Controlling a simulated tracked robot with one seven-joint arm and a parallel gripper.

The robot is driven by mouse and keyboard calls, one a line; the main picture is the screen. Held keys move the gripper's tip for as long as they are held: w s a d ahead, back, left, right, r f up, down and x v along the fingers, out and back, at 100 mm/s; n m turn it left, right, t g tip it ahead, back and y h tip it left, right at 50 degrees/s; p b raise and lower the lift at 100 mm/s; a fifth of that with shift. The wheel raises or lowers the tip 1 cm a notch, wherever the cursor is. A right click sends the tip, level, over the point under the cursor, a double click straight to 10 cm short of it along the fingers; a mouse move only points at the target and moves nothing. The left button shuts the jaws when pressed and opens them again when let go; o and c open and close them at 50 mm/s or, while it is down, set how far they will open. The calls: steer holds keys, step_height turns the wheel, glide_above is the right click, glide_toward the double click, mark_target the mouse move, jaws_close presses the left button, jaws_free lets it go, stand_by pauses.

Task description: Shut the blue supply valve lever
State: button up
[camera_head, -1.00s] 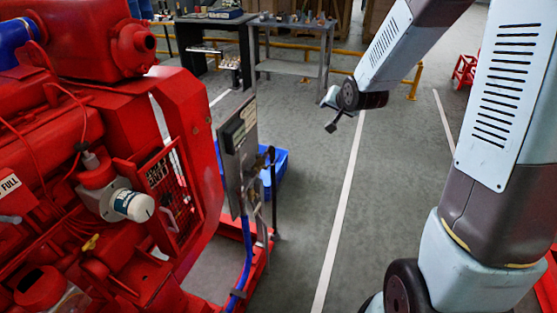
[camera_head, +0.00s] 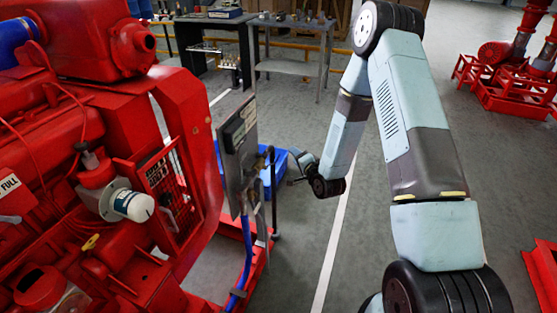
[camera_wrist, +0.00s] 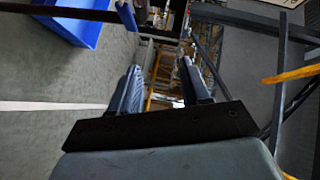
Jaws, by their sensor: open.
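The grey control panel (camera_head: 238,140) stands at the red engine's right end, with valve fittings (camera_head: 262,160) on its right side. No blue lever can be made out there in the head view. In the wrist view a small blue handle-like piece (camera_wrist: 127,15) shows at the top, left of the fingers' line; I cannot tell for sure that it is the supply lever. My gripper (camera_head: 294,165) is just right of the panel fittings, apart from them. In the wrist view my gripper (camera_wrist: 165,80) has its two fingers spread, with nothing held between them.
A blue bin (camera_head: 280,165) sits on the floor behind the panel; it also shows in the wrist view (camera_wrist: 78,25). The red engine (camera_head: 90,190) fills the left. Workbenches (camera_head: 290,68) stand behind. The floor right of the white line is clear near my arm.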

mark_target(278, 159)
steer(key=s+a+f+m+t, duration=0.1)
steer(key=s+f+m+t, duration=0.1)
steer(key=s+f+m, duration=0.35)
steer(key=shift+n+y, duration=0.3)
steer(key=shift+n, duration=0.55)
steer(key=x, duration=0.5)
steer(key=f+x, duration=0.1)
steer(key=x, duration=0.3)
steer(key=f+x, duration=0.1)
steer(key=x, duration=0.4)
steer(key=shift+w, duration=0.4)
jaws_close()
steer(key=shift+s, duration=0.1)
steer(key=shift+f, duration=0.1)
steer(key=shift+d, duration=0.1)
